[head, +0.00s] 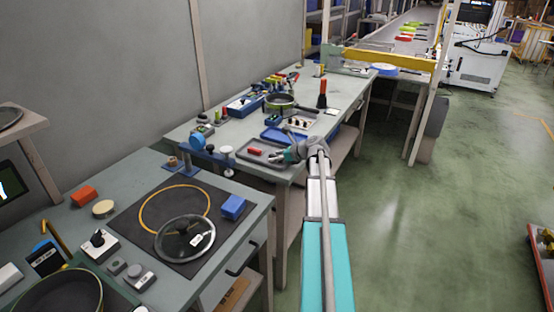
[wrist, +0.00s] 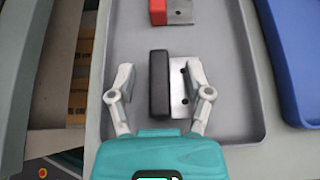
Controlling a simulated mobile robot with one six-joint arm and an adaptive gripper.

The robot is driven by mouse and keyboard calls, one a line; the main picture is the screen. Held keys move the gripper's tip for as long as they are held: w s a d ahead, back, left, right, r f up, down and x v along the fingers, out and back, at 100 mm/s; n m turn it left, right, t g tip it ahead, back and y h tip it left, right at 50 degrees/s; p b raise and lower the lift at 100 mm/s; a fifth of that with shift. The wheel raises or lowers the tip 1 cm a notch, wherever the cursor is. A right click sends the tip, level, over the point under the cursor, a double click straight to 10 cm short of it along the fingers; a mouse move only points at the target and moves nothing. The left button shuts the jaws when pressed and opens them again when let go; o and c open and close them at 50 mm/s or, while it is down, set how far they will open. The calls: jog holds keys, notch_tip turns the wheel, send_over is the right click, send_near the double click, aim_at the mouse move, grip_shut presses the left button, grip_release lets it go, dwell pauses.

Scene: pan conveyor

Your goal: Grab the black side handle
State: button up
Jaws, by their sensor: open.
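The black side handle (wrist: 159,84) lies in a grey tray (wrist: 225,60), with a metal plate (wrist: 178,86) with holes along its right side in the wrist view. My gripper (wrist: 163,88) is open, with one finger to the left of the handle and the other to the right of the plate. Neither finger visibly touches the handle or plate. In the head view my gripper (head: 290,155) is over the tray (head: 250,146) at the front of the far workbench, and the handle cannot be made out there.
A red handle (wrist: 158,12) with a metal plate lies farther up in the tray. A blue tray (wrist: 298,50) stands to the right. A blue fixture (head: 197,141) is left of the tray on the bench. A glass lid (head: 185,238) lies on the near bench.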

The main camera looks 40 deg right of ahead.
grip_shut()
jog(key=shift+r, duration=0.15)
dwell(0.4)
notch_tip(320, 180, up, 3)
jog(key=p, duration=0.3)
jog(key=shift+f, duration=0.2)
jog(key=w+r+p+v, duration=0.1)
jog(key=r+p+v, duration=0.1)
jog(key=p+v, duration=0.8)
jog(key=v, duration=0.7)
jog(key=shift+w+d, duration=0.15)
jog(key=shift+d, duration=0.2)
